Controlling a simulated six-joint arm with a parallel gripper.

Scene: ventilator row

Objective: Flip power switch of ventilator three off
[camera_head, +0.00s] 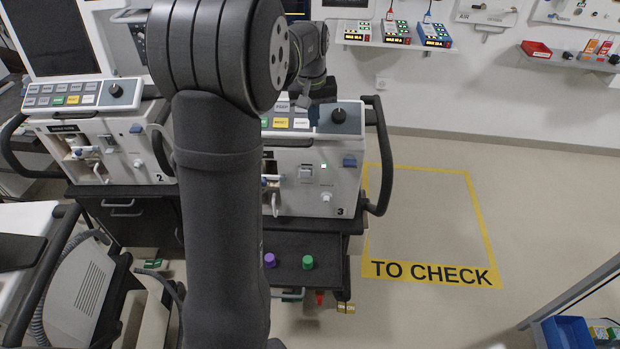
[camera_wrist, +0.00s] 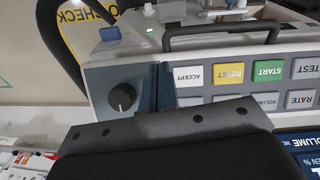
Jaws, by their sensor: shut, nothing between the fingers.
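Ventilator three (camera_head: 338,180), a white unit marked 3, stands right of my arm. Its front has a small grey switch-like part (camera_head: 306,171), a lit green lamp (camera_head: 323,166) and a blue part (camera_head: 349,161). I cannot read which is labelled power. In the wrist view, upside down, the lamp (camera_wrist: 150,30), blue part (camera_wrist: 110,34) and grey part (camera_wrist: 172,10) show past the top edge. My gripper (camera_head: 318,95) is shut and empty above the control panel, near the black knob (camera_head: 339,115), apart from the switch area. A dark gripper body (camera_wrist: 170,140) fills the lower wrist view.
A dark handle (camera_head: 379,155) curves along ventilator three's right side. Another handle (camera_wrist: 225,32) crosses above the panel's buttons (camera_wrist: 229,75). Ventilator two (camera_head: 100,150) stands at left. The yellow TO CHECK floor area (camera_head: 425,215) is clear. My arm hides ventilator three's left part.

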